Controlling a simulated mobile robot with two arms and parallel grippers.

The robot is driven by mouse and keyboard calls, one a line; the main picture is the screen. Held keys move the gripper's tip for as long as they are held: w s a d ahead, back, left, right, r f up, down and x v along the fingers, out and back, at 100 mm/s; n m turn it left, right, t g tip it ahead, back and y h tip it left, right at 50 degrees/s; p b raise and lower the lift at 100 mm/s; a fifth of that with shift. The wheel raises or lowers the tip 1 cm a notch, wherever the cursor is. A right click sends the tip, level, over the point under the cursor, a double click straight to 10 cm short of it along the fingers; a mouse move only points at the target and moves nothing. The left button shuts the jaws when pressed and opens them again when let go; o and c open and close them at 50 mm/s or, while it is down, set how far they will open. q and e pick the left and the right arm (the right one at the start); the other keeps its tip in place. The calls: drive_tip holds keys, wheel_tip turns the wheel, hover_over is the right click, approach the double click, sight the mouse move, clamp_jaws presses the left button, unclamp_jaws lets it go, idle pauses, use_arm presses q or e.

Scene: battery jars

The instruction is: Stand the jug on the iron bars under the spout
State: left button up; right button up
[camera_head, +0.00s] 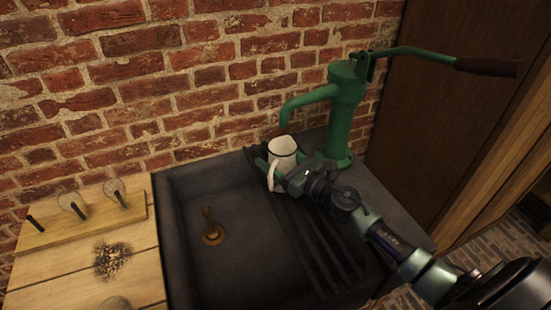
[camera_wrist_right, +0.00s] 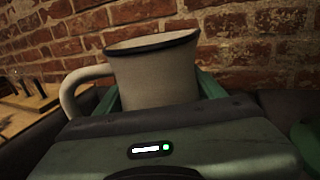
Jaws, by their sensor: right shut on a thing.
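The white jug (camera_head: 283,147) with a dark rim is upright under the spout (camera_head: 284,124) of the green hand pump (camera_head: 345,115). My right gripper (camera_head: 270,166) is shut on it, with green fingers at both sides of its body. In the right wrist view the jug (camera_wrist_right: 155,75) fills the middle and its handle points left. The iron bars (camera_head: 310,250) run along the right part of the dark sink. The jug is at their far end; its base is hidden, so I cannot tell whether it touches them. My left gripper is not in view.
The dark sink basin (camera_head: 185,245) with a brass drain (camera_head: 213,234) lies left of the bars. A wooden counter (camera_head: 60,270) with a pegged board (camera_head: 75,225) is further left. A brick wall stands close behind, and the pump lever (camera_head: 430,55) reaches right.

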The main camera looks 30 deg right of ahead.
sight(292, 168)
drive_tip(key=shift+r, duration=0.1)
drive_tip(key=o, duration=1.8)
drive_tip(key=shift+r, duration=0.1)
drive_tip(key=shift+b+v, duration=1.8)
drive_tip(key=shift+v, duration=4.3)
